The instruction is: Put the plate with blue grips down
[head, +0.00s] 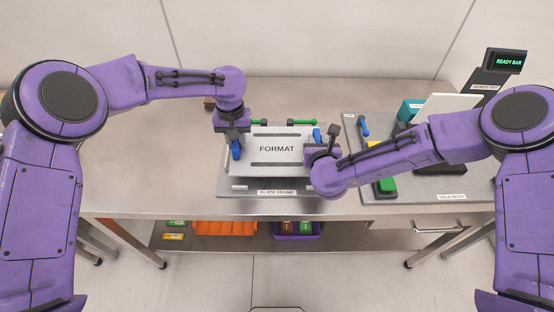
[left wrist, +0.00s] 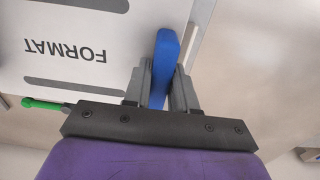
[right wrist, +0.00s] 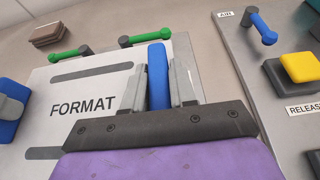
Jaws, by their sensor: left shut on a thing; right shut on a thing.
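The white FORMAT plate (head: 277,160) has a blue grip at each end and dark slots. It is over the grey plate frame (head: 262,192) on the table; I cannot tell whether it touches the frame. My left gripper (head: 235,142) is shut on the left blue grip (left wrist: 165,60). My right gripper (right wrist: 158,85) is shut on the right blue grip (right wrist: 157,70); in the head view my right wrist partly covers that end. Green-handled clamps (head: 302,122) show at the far edge of the plate.
A small brown block (right wrist: 62,32) lies behind the frame. The table's left side (head: 140,165) is clear.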

